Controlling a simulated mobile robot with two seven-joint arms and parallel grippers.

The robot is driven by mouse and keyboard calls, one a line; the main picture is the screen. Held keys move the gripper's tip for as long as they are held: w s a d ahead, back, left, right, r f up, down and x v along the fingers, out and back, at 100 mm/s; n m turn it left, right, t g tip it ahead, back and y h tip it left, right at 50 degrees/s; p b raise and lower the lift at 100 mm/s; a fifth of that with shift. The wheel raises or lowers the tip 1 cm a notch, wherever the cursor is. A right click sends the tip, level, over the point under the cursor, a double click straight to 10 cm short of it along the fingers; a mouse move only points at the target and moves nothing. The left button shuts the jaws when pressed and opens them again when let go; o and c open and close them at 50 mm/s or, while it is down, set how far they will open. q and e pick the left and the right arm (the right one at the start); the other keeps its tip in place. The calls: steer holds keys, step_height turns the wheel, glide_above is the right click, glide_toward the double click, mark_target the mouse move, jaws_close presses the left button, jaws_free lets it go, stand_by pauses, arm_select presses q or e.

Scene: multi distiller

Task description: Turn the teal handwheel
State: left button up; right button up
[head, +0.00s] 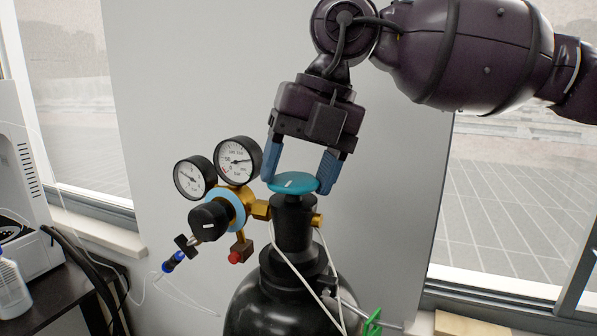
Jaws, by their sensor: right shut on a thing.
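The teal handwheel (285,186) is a flat disc with a white mark on top of the black valve neck (292,222) of a dark gas cylinder (290,297). My right gripper (298,180) comes down from above with its two blue fingers on either side of the handwheel. It is shut on the wheel's rim, and the fingers are spread by the wheel's width. My left gripper is not in view.
Left of the valve are a brass regulator with two round gauges (195,177) and a black knob (210,221). White tubes hang along the cylinder. A grey panel (190,80) stands behind. A dark table with a white machine (25,190) is at left.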

steer(key=shift+m, duration=0.6)
steer(key=o, duration=0.7)
steer(key=shift+o, duration=0.9)
steer(key=shift+d, duration=0.15)
